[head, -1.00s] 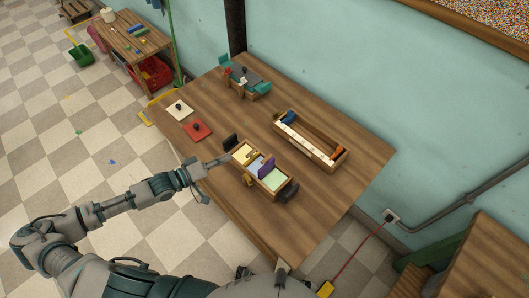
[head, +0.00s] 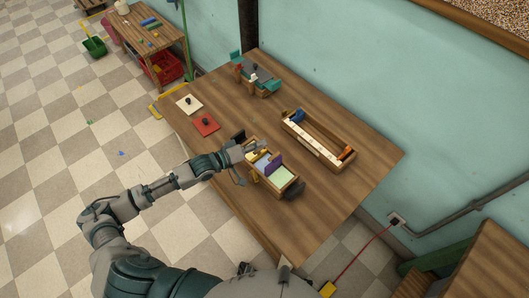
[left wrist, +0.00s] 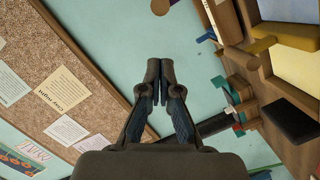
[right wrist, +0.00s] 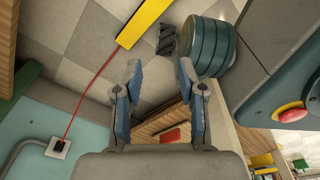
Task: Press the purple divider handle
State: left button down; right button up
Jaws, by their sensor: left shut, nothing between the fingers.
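The purple divider handle (head: 275,162) stands upright across the middle of a wooden soap box (head: 286,185) on the table. The box has a pale yellow part on one side of the divider and a pale green part (head: 281,177) on the other. My left gripper (head: 258,147) is shut and empty, just above the far left end of the box, a short way left of the purple handle. In the left wrist view its closed fingers (left wrist: 160,75) show with part of the box at upper right; the purple handle is not seen there. My right gripper (right wrist: 160,75) is open and empty, away from the box.
A long wooden tray (head: 318,140) lies to the right of the box. A red plate (head: 205,124) and a cream plate (head: 189,104) lie to the left. A teal-ended wooden device (head: 258,77) stands behind. The table's right part is clear.

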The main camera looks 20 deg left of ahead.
pick_arm(q)
jog(key=shift+s+d+f, duration=0.9)
jog(key=shift+d+f, duration=0.1)
jog(key=shift+d, duration=0.15)
pick_arm(e)
jog(key=s, duration=0.2)
jog(key=shift+s+d+f, duration=0.15)
jog(key=shift+s+f, duration=0.1)
jog(key=shift+s, duration=0.15)
pick_arm(q)
jog(key=b, duration=0.2)
send_over(265, 162)
jog(key=s, duration=0.3)
jog(key=f, duration=0.5)
jog(key=shift+s+d+f, duration=0.1)
jog(key=shift+d+f, duration=0.2)
jog(key=shift+f, duration=0.15)
pick_arm(e)
jog(key=w+a+r, duration=0.1)
jog(key=w, duration=0.5)
jog(key=shift+r, duration=0.3)
pick_arm(q)
jog(key=shift+d, duration=0.1)
pick_arm(e)
jog(key=shift+w, duration=0.1)
